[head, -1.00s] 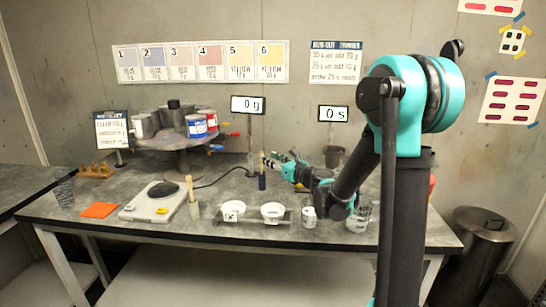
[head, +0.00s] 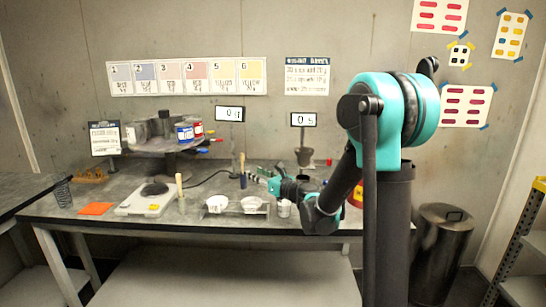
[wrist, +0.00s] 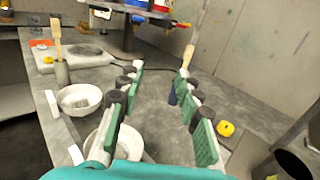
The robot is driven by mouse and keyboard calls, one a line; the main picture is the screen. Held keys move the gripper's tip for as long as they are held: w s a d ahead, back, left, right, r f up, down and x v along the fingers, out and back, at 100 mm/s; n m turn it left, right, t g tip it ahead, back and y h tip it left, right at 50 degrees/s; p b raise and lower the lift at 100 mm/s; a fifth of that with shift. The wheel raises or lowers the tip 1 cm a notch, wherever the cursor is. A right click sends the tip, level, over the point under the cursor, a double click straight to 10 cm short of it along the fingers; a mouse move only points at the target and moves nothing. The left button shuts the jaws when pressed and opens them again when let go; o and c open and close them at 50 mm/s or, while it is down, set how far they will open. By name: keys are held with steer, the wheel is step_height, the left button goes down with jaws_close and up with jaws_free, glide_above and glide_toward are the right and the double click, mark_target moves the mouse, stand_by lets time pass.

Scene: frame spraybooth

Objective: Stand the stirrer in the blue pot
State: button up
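A pale wooden stirrer (wrist: 188,57) stands, leaning slightly, in a narrow dark blue pot (wrist: 173,96) on the bench. In the head view the stirrer (head: 242,157) sticks up out of the blue pot (head: 243,180), behind the white bowls. My gripper (wrist: 160,82) is open and empty, its two padded fingers wide apart. The stirrer and pot show between and beyond the fingertips, nearer the right finger; whether that finger touches them is unclear. In the head view my gripper (head: 253,178) is just right of the pot.
Another wooden stick (wrist: 56,35) stands in a beige pot (wrist: 62,73) by the scale (head: 146,204). White bowls (head: 217,204) (head: 252,203) sit in front of my gripper. A rack of cans (head: 163,150) stands behind left. A yellow item (wrist: 226,128) lies right.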

steer(key=s+d+f+n+g, duration=0.1)
steer(key=s+n, duration=0.1)
steer(key=n, duration=0.1)
steer(key=s+d+f+n+h, duration=0.1)
steer(key=n, duration=0.2)
steer(key=s+d+f+n+g+h, duration=0.1)
steer(key=s+n, duration=0.1)
steer(key=n, duration=0.1)
steer(key=shift+s+d+f+n+g, duration=0.3)
steer(key=shift+s+d+f, duration=0.05)
steer(key=shift+d, duration=0.05)
steer(key=s+d+f+n+h, duration=0.1)
steer(key=d+n, duration=0.1)
steer(key=s+d+f+n+g+h, duration=0.1)
steer(key=s+d+f+n, duration=0.1)
steer(key=n, duration=0.1)
steer(key=s+d+f+n+h, duration=0.1)
steer(key=s+d+n, duration=0.1)
steer(key=shift+s+f, duration=0.15)
steer(key=shift+f, duration=0.1)
steer(key=s+d+f+n+g+h, duration=0.1)
steer(key=s+d+f+n+h, duration=0.25)
steer(key=s+d+n, duration=0.35)
steer(key=s+d+f+n+g+h, duration=0.2)
steer(key=s+d+f+n+h, duration=0.15)
steer(key=d, duration=0.45)
steer(key=s+f+g, duration=0.2)
steer(key=s+f, duration=0.4)
steer(key=s, duration=0.6)
